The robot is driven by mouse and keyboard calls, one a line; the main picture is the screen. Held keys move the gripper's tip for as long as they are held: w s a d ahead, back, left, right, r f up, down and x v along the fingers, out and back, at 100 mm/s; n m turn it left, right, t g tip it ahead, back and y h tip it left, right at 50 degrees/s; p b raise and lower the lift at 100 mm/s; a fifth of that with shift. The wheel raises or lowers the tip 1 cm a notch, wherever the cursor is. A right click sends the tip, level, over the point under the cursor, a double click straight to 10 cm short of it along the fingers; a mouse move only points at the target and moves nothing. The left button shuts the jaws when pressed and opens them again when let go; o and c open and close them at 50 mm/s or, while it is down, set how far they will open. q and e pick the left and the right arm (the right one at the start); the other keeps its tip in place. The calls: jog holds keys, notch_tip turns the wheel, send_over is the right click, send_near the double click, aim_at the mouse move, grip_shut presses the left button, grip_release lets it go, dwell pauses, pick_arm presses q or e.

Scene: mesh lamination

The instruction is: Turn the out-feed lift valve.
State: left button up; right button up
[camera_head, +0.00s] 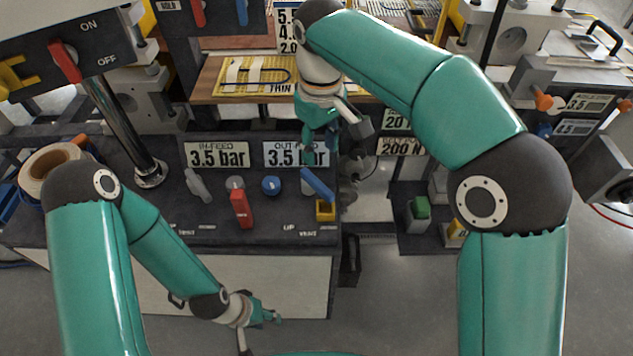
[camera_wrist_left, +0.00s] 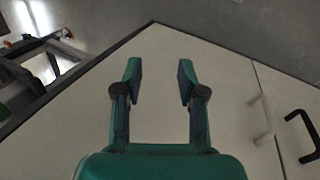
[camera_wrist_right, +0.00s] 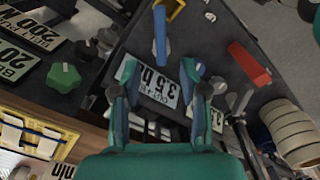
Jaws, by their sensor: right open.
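A blue lever (camera_head: 317,184) with a yellow part (camera_head: 325,210) at its lower end is on the dark panel, below the out-feed display (camera_head: 288,153) reading 3.5 bar. I take this lever for the out-feed lift valve. In the right wrist view the lever (camera_wrist_right: 160,36) is ahead of the fingers, near the top. My right gripper (camera_head: 320,140) is open and empty, above the display and apart from the lever. My left gripper (camera_head: 259,330) is open and empty, low in front of the white cabinet front (camera_wrist_left: 225,85).
A red lever (camera_head: 240,206), a blue knob (camera_head: 271,185) and a grey lever (camera_head: 197,184) stand left of the blue lever. A green knob (camera_head: 418,208) is to the right. A tape roll (camera_head: 52,165) lies at the panel's left. Free floor lies in front.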

aim_at(320, 184)
notch_tip(320, 184, down, 11)
jog(key=shift+r, duration=0.1)
jog(key=shift+s, duration=0.1)
grip_shut()
dwell(0.3)
